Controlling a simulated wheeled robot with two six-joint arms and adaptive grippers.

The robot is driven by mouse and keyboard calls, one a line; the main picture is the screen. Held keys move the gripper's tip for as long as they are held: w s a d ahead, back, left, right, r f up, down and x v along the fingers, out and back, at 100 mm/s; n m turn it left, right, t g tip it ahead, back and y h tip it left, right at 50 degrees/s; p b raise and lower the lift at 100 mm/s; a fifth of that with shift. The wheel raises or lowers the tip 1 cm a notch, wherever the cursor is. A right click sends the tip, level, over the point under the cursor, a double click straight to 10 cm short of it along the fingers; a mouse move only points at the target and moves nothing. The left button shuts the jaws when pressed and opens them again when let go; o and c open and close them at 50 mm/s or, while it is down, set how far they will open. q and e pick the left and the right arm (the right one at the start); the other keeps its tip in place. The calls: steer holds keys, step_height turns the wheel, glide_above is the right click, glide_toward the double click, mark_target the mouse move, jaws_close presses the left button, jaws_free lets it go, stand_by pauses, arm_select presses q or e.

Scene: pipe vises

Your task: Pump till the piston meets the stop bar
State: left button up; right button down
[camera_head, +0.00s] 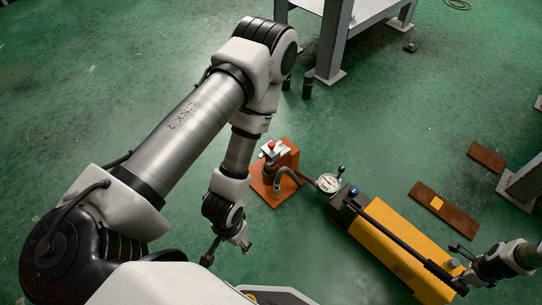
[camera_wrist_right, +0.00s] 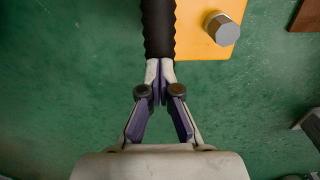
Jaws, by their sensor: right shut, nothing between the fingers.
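The yellow hand pump (camera_head: 385,245) lies on the green floor, and its long black lever (camera_head: 405,242) slopes down to the right. The lever's black ribbed grip also shows in the right wrist view (camera_wrist_right: 158,28). My right gripper (camera_head: 457,274) is at the grip's end; its fingers (camera_wrist_right: 158,72) are shut with nothing between them. A small press (camera_head: 285,155) stands on an orange base plate (camera_head: 264,187), with a red-topped part and a pale bar at its top. The gap between piston and stop bar is too small to tell. My left gripper (camera_head: 228,252) hangs open and empty.
A pressure gauge (camera_head: 328,183) and a grey hose (camera_head: 284,178) sit between press and pump; the gauge reading is too small to tell. Brown plates (camera_head: 447,208) lie right of the pump. A grey metal table (camera_head: 333,45) stands behind. Floor at left is clear.

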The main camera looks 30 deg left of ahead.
arm_select(q)
step_height(320, 180, up, 10)
steer(key=p, duration=0.8)
steer(key=shift+f, duration=0.25)
arm_select(e)
step_height(320, 180, up, 10)
steer(key=a, duration=0.2)
steer(key=shift+w+a+r, duration=0.15)
steer(key=shift+w+a, duration=0.1)
steer(key=shift+w, duration=0.1)
arm_select(q)
steer(key=shift+f, duration=0.1)
steer(key=shift+f+b, duration=2.3)
steer(key=shift+b, duration=0.05)
arm_select(e)
steer(key=shift+s+d+f, duration=0.1)
steer(key=shift+d+f, duration=0.15)
steer(key=shift+f, duration=0.7)
steer(key=shift+s+d+f, duration=0.1)
steer(key=shift+d+f, duration=0.15)
steer(key=shift+f, duration=0.75)
steer(key=shift+d+f, duration=0.25)
steer(key=shift+f, duration=0.7)
arm_select(q)
steer(key=shift+f, duration=0.1)
